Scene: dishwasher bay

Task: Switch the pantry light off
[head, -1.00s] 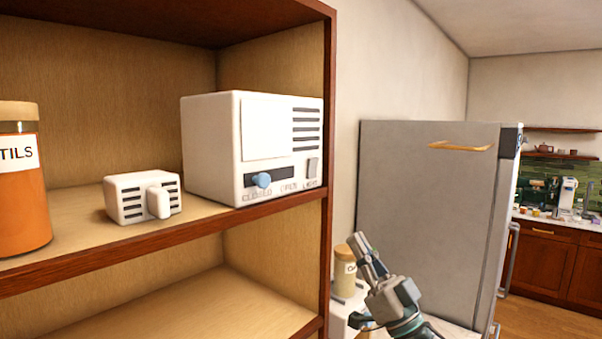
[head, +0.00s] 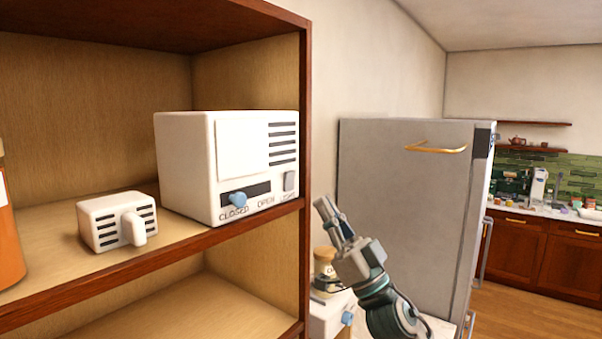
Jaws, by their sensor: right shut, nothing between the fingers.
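A white box (head: 187,165) with dark vent slots stands on the upper shelf. Its front has a blue slider knob (head: 237,199) near the word CLOSED, with OPEN to the right. A small grey switch (head: 289,181) sits at the front's right end above a label that seems to read LIGHT; which way it is set I cannot tell. My right gripper (head: 328,210) is shut and empty. In the picture it is right of the shelf's post, below and right of the switch and apart from it. My left gripper is not in view.
The shelf's wooden post (head: 306,150) stands between box and gripper in the picture. A small white vented block (head: 118,221) and an orange jar (head: 10,235) share the shelf. Behind my gripper are a lidded jar (head: 324,262) and a grey fridge (head: 400,190).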

